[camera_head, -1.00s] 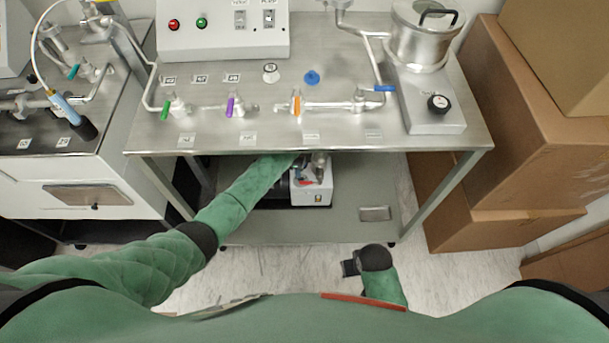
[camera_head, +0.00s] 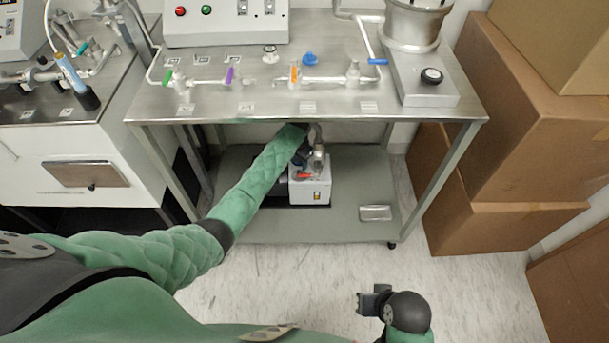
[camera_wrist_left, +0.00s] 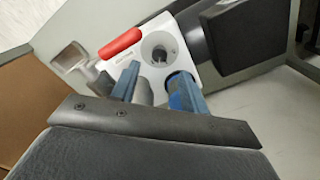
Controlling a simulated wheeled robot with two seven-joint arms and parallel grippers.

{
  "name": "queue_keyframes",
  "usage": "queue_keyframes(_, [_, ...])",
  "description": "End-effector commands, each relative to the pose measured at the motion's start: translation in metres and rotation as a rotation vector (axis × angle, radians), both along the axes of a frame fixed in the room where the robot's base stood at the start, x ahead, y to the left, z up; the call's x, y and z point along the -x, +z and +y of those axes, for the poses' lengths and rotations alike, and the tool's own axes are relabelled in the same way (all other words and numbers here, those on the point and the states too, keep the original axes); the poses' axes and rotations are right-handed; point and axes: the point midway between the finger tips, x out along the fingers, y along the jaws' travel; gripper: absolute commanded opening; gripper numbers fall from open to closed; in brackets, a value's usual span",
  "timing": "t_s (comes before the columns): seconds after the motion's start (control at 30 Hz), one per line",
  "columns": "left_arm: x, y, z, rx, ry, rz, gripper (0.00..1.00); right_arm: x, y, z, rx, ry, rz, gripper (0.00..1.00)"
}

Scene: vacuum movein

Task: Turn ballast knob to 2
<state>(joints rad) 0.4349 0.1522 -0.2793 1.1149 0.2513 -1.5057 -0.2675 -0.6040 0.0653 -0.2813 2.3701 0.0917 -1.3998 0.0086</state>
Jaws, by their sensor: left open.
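The vacuum pump (camera_head: 311,190) is a white box with a black motor, standing on the lower shelf under the steel table. My left gripper (camera_head: 303,156) is under the table's front edge, over the pump. In the left wrist view its two blue fingers (camera_wrist_left: 157,76) are open and point at the pump's white top (camera_wrist_left: 190,42). The small dark ballast knob (camera_wrist_left: 160,54), on a round pale dial, shows just beyond and between the fingertips. I cannot tell which number it points to. My right gripper (camera_head: 373,299) is low at the front, apart from everything; its jaws are unclear.
A red handle (camera_wrist_left: 120,44) sits beside the knob, and it also shows in the head view (camera_head: 304,176). The steel tabletop (camera_head: 330,104) with valves overhangs the pump. A table leg (camera_head: 445,180) and cardboard boxes (camera_head: 500,225) stand at the right.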

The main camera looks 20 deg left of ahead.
Motion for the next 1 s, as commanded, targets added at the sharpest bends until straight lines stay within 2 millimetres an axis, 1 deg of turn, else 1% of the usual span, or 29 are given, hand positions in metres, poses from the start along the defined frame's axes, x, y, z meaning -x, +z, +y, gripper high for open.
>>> queue_keyframes(0.2, [0.000, -0.032, -0.001, 0.001, -0.002, 0.003, 0.45, 0.000, 0.000, 0.000, 0.000, 0.000, 0.000, 0.00])
queue_keyframes(0.4, [0.000, -0.056, -0.001, 0.000, -0.003, 0.001, 0.45, 0.000, -0.002, 0.001, -0.001, 0.000, -0.002, 0.00])
queue_keyframes(0.57, [0.001, -0.066, -0.001, 0.000, -0.004, 0.000, 0.45, 0.000, -0.002, 0.001, -0.002, 0.000, -0.002, 0.00])
queue_keyframes(0.83, [0.001, -0.067, -0.001, 0.000, -0.004, 0.000, 0.45, 0.000, -0.003, 0.001, -0.002, 0.001, -0.001, 0.00])
queue_keyframes(0.87, [0.000, -0.067, -0.001, 0.000, -0.004, 0.000, 0.43, 0.000, -0.003, 0.001, -0.002, 0.001, -0.001, 0.00])
queue_keyframes(1.0, [0.001, -0.067, -0.001, 0.000, -0.004, 0.000, 0.15, 0.000, -0.003, 0.001, -0.002, 0.001, -0.001, 0.00])
